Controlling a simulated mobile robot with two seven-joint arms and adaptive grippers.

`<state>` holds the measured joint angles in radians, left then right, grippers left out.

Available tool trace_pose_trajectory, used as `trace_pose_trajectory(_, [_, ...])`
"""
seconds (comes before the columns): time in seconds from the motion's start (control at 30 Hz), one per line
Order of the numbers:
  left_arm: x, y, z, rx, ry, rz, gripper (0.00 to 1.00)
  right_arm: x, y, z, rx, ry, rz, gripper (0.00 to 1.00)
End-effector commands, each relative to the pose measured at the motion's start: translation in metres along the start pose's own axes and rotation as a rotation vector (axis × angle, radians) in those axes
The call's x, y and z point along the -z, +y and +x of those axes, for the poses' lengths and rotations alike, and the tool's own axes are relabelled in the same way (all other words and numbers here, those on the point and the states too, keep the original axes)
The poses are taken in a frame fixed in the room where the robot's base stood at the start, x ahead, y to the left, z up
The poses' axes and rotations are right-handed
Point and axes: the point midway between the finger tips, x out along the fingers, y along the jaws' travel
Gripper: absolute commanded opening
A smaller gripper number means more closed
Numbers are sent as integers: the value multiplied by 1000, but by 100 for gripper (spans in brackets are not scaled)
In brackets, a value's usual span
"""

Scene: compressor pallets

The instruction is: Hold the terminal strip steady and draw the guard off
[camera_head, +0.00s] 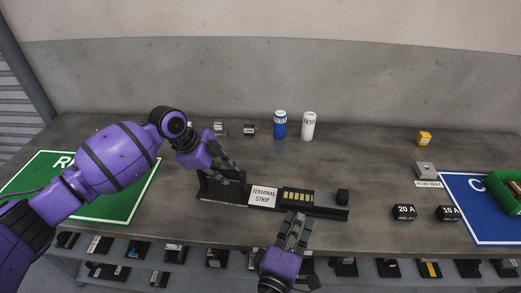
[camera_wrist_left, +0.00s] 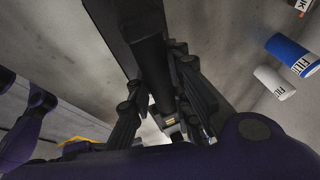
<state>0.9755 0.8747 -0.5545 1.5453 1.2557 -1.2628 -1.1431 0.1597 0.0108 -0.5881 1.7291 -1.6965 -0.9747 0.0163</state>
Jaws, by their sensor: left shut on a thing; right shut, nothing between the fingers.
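The terminal strip (camera_head: 325,211) is a long dark bar on the bench, with a white TERMINAL STRIP label and a row of yellowish contacts. A small black block (camera_head: 342,197) stands at its right end; I cannot tell whether it belongs to the guard. My left gripper (camera_head: 232,174) is shut on the raised dark left end of the terminal strip. In the left wrist view its fingers (camera_wrist_left: 158,85) flank a dark bar. My right gripper (camera_head: 297,216) is shut and empty at the strip's front edge, below the contacts; contact is unclear. I cannot clearly distinguish a separate guard.
A blue can (camera_head: 280,125) and a white can (camera_head: 308,126) stand behind the strip. A green mat (camera_head: 120,207) lies left; a blue mat (camera_head: 470,222) with a green bin (camera_head: 497,193) lies right. Two black fuse blocks (camera_head: 404,212) (camera_head: 448,213) sit right of the strip.

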Motion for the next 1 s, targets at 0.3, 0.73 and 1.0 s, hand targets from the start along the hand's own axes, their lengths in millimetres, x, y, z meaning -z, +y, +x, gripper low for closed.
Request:
trace_pose_trajectory(0.3, [-4,7,6,-14,-5,-1,0,0,-2,0,2,0,0,0])
trace_pose_trajectory(0.73, [-2,4,3,-7,-2,-1,41,0,-1,0,1,0,0,0])
trace_pose_trajectory(1.0, [-2,2,-6,-1,-2,0,41,0,0,0,0,0,0,0])
